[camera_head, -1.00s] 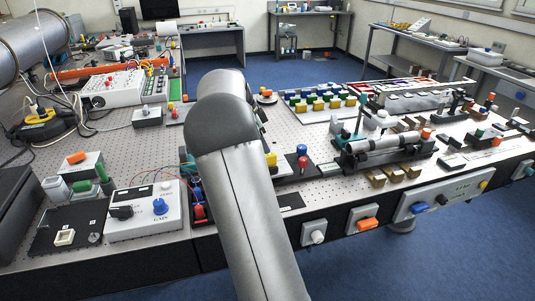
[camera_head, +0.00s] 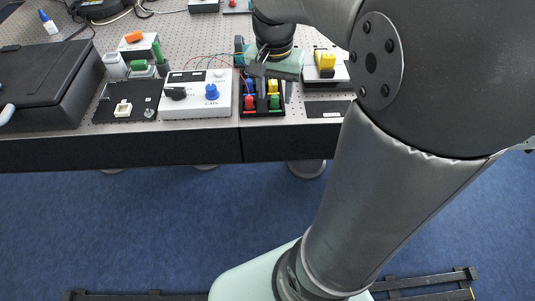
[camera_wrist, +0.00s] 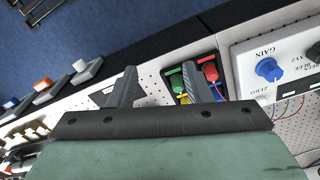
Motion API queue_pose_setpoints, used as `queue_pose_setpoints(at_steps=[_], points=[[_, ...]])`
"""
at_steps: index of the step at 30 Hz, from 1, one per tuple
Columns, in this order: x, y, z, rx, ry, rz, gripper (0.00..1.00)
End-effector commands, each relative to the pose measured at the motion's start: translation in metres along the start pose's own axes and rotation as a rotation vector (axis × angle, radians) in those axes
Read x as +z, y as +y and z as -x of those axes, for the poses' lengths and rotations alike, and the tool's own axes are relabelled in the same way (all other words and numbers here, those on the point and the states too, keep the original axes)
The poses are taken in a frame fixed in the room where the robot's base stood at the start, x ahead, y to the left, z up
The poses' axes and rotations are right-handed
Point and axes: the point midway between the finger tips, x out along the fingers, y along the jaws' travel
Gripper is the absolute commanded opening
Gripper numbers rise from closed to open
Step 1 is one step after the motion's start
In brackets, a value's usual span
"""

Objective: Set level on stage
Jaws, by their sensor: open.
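My gripper (camera_wrist: 160,82) is open, with its two fingers spread and nothing between them. In the wrist view its right finger overlaps a black tray (camera_wrist: 173,82) of red and green connectors; its left finger is over the perforated bench edge. In the head view my gripper (camera_head: 268,84) points down at this tray (camera_head: 262,113), and part of the tray is hidden. To its right a yellow block (camera_head: 325,59) sits on a pale-and-dark mount (camera_head: 326,76). I cannot tell for certain which objects are the level and the stage.
A white control box (camera_head: 195,103) with a blue knob stands just left of the tray. Further left are a black plate (camera_head: 110,110) and a large black case (camera_head: 45,85). Thin wires run behind the tray. The bench's front edge (camera_head: 180,148) is close.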

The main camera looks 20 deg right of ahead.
Motion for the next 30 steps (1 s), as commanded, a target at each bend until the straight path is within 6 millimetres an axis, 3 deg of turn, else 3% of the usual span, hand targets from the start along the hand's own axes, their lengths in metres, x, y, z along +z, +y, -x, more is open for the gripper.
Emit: queue_pose_setpoints(at_steps=[1, 3, 6, 9, 13, 30], points=[[0.042, 0.002, -0.008, -0.023, -0.003, 0.159, 0.45], [0.086, 0.007, -0.021, -0.04, -0.002, 0.358, 0.45], [0.131, 0.017, -0.039, -0.05, 0.006, 0.566, 0.45], [0.154, 0.025, -0.05, -0.05, 0.011, 0.684, 0.45], [0.163, 0.028, -0.056, -0.049, 0.012, 0.733, 0.45], [0.162, 0.028, -0.055, -0.049, 0.011, 0.728, 0.45]])
